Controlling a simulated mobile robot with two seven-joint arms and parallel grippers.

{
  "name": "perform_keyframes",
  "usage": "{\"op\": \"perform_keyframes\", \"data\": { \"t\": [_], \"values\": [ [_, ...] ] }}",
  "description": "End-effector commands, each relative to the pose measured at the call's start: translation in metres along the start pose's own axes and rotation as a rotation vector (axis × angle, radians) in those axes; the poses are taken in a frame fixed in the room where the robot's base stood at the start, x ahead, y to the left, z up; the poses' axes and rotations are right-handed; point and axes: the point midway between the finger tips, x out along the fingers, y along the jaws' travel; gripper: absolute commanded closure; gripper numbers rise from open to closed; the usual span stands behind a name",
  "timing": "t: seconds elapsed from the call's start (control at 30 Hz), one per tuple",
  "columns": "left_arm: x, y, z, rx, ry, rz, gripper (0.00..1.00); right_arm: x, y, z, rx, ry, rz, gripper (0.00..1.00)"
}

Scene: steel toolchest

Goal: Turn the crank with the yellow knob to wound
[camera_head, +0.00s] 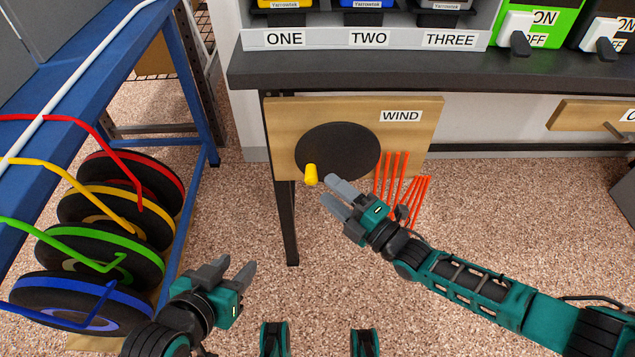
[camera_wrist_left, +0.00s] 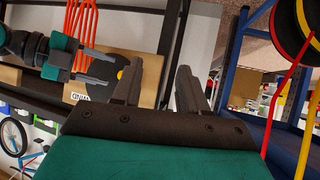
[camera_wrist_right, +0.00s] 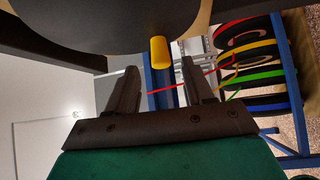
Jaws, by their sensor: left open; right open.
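The crank is a dark round disc (camera_head: 338,150) on a wooden board labelled WIND (camera_head: 425,140). Its yellow knob (camera_head: 311,174) sits at the disc's lower left. My right gripper (camera_head: 329,190) is open and empty, just right of and below the knob in the head view. In the right wrist view the yellow knob (camera_wrist_right: 159,52) lies ahead, beyond and between the open fingers (camera_wrist_right: 160,75), apart from them. My left gripper (camera_head: 237,268) is open and empty, low and left of the board. The left wrist view shows the disc, partly hidden behind the fingers (camera_wrist_left: 160,75).
Orange-red rods (camera_head: 397,178) hang beside the board's lower right. A blue rack (camera_head: 180,90) with coloured hooks and dark reels (camera_head: 120,265) stands at the left. A dark bench edge (camera_head: 330,72) runs above the board. A table leg (camera_head: 288,225) stands below it.

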Motion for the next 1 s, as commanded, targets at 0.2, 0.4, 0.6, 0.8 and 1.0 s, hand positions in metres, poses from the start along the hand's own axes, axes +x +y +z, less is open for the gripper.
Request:
{"op": "perform_keyframes", "data": {
  "t": [0.2, 0.4, 0.6, 0.8, 1.0],
  "values": [
    [0.005, 0.001, 0.002, -0.001, 0.005, 0.006, 0.57, 0.036, -0.002, 0.000, 0.001, 0.001, 0.002, 0.48],
    [0.007, 0.002, 0.000, -0.002, 0.008, 0.008, 0.57, 0.048, -0.001, 0.000, 0.001, 0.000, 0.000, 0.48],
    [0.007, 0.002, -0.001, -0.002, 0.011, 0.008, 0.57, 0.049, 0.000, 0.000, 0.001, 0.000, -0.001, 0.48],
    [0.007, 0.002, -0.001, -0.002, 0.011, 0.007, 0.57, 0.048, 0.000, 0.000, 0.002, 0.000, -0.001, 0.61],
    [0.007, 0.001, -0.001, -0.003, 0.011, 0.007, 0.57, 0.048, 0.000, 0.000, 0.002, 0.000, 0.000, 0.80]
  ]
}}
